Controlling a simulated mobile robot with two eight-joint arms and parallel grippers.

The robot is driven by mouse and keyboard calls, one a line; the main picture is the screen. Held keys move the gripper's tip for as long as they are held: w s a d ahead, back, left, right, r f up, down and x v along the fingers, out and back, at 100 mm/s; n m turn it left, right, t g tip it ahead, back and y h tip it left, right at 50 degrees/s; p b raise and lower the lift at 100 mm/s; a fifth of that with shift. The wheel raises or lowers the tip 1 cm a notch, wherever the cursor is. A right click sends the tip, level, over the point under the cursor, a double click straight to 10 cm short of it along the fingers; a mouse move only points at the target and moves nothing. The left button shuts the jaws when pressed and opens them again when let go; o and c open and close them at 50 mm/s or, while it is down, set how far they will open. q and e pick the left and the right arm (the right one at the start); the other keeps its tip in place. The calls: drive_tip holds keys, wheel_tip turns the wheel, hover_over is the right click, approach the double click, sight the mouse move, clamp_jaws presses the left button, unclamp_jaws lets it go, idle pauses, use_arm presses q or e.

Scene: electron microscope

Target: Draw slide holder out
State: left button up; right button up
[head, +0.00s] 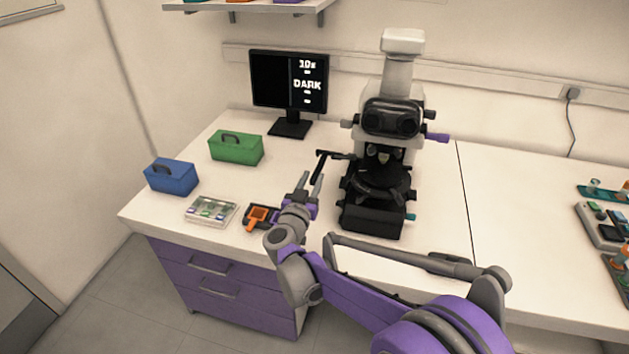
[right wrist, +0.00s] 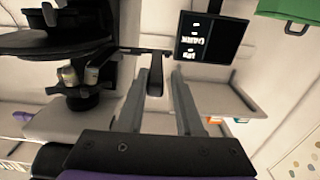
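The microscope (head: 375,160) stands on the bench in the head view. The slide holder (head: 321,167) is a dark bar sticking out from its left side, with a downturned handle at the outer end. In the right wrist view, the black handle (right wrist: 155,76) hangs from the bar, in line with the space between my fingertips and nearer the left finger. My right gripper (head: 312,176) is open, its two grey fingers pointing at the handle; it also shows in the right wrist view (right wrist: 161,78). I cannot tell how deep the handle sits between the fingers. My left gripper is out of view.
A monitor (head: 289,80) reading "10x" and "DARK" stands behind. A green box (head: 236,149), a blue box (head: 171,177), a slide tray (head: 210,211) and an orange-handled item (head: 257,216) lie to the left. The bench (head: 275,178) is clear between the green box and my gripper.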

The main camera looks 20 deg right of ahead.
drive_tip(key=shift+o, duration=1.2)
drive_tip(key=v, duration=1)
drive_tip(key=shift+s+a, duration=0.25)
drive_tip(key=shift+s, duration=0.05)
